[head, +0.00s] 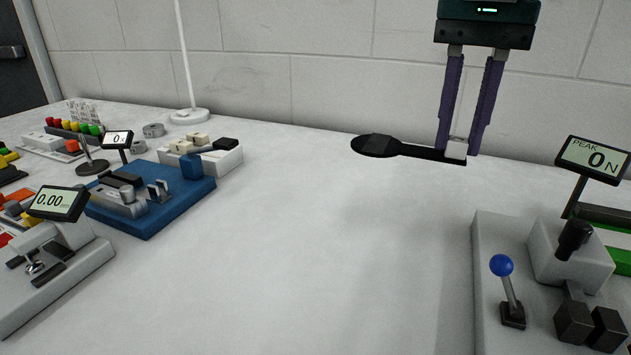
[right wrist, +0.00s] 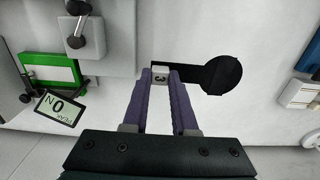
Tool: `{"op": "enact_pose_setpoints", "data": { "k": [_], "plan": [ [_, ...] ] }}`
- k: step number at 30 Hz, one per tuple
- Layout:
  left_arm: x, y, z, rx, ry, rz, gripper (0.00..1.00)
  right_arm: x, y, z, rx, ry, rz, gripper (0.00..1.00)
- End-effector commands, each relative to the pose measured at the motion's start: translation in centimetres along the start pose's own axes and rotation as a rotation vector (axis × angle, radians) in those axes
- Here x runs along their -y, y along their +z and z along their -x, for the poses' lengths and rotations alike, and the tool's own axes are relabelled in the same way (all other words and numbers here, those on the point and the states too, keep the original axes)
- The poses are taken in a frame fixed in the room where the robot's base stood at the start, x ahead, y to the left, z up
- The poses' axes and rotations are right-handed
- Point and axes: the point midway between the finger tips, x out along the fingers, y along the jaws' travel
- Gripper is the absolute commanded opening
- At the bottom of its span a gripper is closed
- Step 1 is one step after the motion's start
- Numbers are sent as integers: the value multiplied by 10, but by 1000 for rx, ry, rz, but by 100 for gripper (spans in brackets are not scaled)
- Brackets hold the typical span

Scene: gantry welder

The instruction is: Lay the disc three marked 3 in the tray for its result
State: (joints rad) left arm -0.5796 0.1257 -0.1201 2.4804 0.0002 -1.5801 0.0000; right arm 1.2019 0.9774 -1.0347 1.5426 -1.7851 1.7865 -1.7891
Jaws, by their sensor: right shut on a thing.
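Disc three is a flat black round plate (head: 376,146) with a straight black handle. My right gripper (head: 457,148) is shut on the handle's end and holds it above the white table, with the round part out to the left. In the right wrist view the black disc (right wrist: 221,75) lies right of the fingers, and a pale tag marked 3 (right wrist: 160,77) shows between the fingertips. A green-edged tray (head: 622,262) is partly visible at the right edge, behind the force tester; it also shows in the right wrist view (right wrist: 67,88). My left gripper is not in view.
The grey force tester (head: 490,265) with a PEAK 0 N display (head: 596,159) and blue-knobbed lever stands at right. A blue-based device (head: 150,225), a 0.00 gauge (head: 57,202) and a white block holder (head: 222,160) stand at left. The middle table is clear.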

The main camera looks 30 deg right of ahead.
Motion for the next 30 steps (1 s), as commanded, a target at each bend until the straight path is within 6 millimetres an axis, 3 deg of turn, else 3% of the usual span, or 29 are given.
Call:
{"op": "enact_pose_setpoints", "data": {
  "k": [3,9,14,21,30],
  "plan": [
    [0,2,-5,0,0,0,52,-1,1,-37,3,5,1,0],
    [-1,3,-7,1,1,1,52,0,1,-75,1,1,1,0],
    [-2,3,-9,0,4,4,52,0,1,-88,1,0,1,0],
    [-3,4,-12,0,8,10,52,0,1,-123,1,0,1,0],
    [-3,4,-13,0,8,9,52,0,0,-125,-1,-1,1,0]
  ]
}}
